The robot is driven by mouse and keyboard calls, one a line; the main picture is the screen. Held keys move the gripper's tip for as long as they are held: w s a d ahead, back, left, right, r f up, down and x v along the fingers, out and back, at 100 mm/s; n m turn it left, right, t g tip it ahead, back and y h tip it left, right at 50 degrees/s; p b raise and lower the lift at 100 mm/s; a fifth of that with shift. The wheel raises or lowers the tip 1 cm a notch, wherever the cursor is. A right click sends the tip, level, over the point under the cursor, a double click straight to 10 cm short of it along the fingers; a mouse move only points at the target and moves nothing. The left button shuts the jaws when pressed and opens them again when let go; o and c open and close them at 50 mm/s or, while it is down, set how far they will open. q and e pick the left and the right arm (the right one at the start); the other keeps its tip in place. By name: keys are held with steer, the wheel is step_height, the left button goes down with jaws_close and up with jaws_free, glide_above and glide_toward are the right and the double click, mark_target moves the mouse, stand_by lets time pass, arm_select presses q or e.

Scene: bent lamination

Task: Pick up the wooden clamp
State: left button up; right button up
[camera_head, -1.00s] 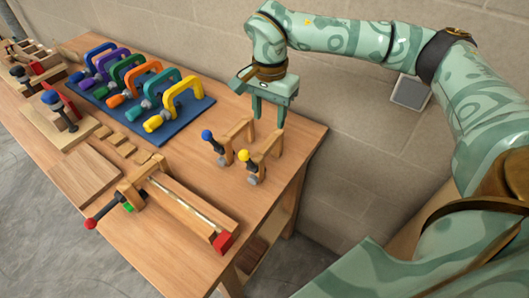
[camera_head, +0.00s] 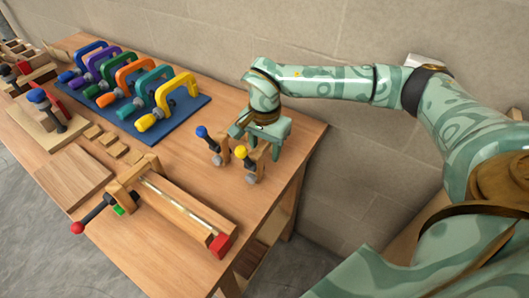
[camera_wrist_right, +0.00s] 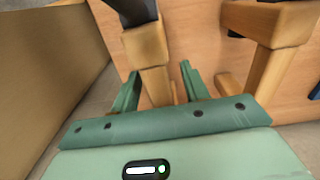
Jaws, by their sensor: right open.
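Two small wooden clamps stand near the table's right end. One has a yellow ball (camera_head: 241,152), the other a blue ball (camera_head: 202,132). My right gripper (camera_head: 265,147) is down over the back of the yellow-balled clamp, pointing downward. In the right wrist view its open fingers (camera_wrist_right: 160,82) stand on either side of a wooden clamp bar (camera_wrist_right: 155,82), with gaps beside it. That bar seems to belong to the yellow-balled clamp. The other clamp (camera_wrist_right: 272,25) shows at the right there. My left gripper is not in view.
A blue board (camera_head: 140,132) with several coloured C-clamps lies at the back. A long wooden clamp with a red end (camera_head: 220,245) lies in front, beside a wooden board (camera_head: 65,178) and small blocks. The wall stands close behind the table.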

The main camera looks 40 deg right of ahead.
mark_target(264, 143)
jaws_close()
steer(key=shift+r, duration=0.1)
steer(key=shift+r, duration=0.55)
steer(key=r+p, duration=0.1)
steer(key=r, duration=0.2)
steer(key=shift+s+a+p, duration=0.15)
steer(key=shift+a+p, duration=0.05)
steer(key=shift+p, duration=0.15)
steer(key=s+a+r+p, duration=0.3)
steer(key=s+a+r, duration=0.1)
steer(key=r, duration=0.3)
steer(key=s+a+r+p, duration=0.4)
steer(key=s+r, duration=0.3)
steer(key=r, duration=0.1)
